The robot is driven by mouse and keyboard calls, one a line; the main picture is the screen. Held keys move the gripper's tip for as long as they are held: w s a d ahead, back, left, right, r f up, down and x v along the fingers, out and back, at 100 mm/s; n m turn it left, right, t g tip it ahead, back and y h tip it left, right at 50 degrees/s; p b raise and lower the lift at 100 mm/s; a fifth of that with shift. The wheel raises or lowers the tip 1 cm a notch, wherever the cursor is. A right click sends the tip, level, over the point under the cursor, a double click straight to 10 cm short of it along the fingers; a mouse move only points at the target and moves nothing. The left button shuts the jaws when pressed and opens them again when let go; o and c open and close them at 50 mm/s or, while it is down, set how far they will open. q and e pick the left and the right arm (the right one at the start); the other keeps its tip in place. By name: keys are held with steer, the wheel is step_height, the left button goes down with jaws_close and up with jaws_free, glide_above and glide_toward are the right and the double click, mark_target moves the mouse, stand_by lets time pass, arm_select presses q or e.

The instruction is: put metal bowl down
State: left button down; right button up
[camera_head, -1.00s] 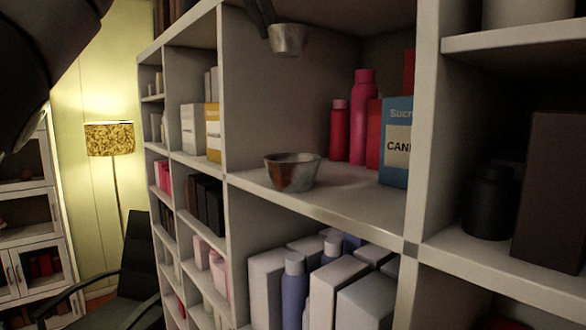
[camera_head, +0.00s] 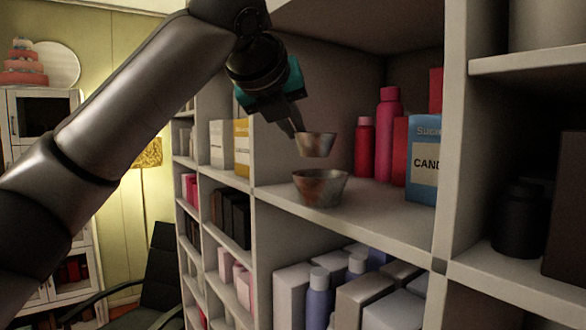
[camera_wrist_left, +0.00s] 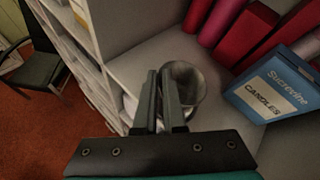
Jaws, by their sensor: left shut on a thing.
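A small worn metal bowl (camera_head: 316,144) hangs from my left gripper (camera_head: 297,128), which is shut on its rim at the left side. A second metal bowl (camera_head: 321,189) stands upright on the shelf board (camera_head: 385,223) just below. A small gap shows between the two bowls in the head view. In the left wrist view my fingers (camera_wrist_left: 165,102) are close together with a metal bowl (camera_wrist_left: 188,80) just beyond them; the fingers hide part of it. My right gripper is not in view.
Red bottles (camera_head: 389,135) and a blue candle box (camera_head: 425,158) stand behind and right of the bowls. A shelf divider (camera_head: 452,130) rises at the right. Free board lies in front of the standing bowl.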

mark_target(298, 173)
arm_select(q)
step_height(298, 173, down, 3)
steer(key=shift+r, duration=0.1)
steer(key=shift+s+a+f, duration=0.1)
steer(key=shift+f, duration=2.05)
steer(key=c, duration=1.3)
jaws_free()
steer(key=o, duration=0.3)
steer(key=shift+d, duration=0.25)
steer(key=shift+a+r, duration=0.1)
steer(key=shift+r, duration=0.1)
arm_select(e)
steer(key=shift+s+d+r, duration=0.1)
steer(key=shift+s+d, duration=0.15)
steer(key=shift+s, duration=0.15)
arm_select(q)
steer(key=shift+a, duration=0.1)
steer(key=shift+r, duration=0.1)
steer(key=shift+s+r, duration=0.15)
steer(key=shift+s, duration=0.05)
steer(key=b+v, duration=0.2)
steer(key=v, duration=0.9)
steer(key=shift+s+b, duration=0.2)
steer(key=shift+b, duration=0.15)
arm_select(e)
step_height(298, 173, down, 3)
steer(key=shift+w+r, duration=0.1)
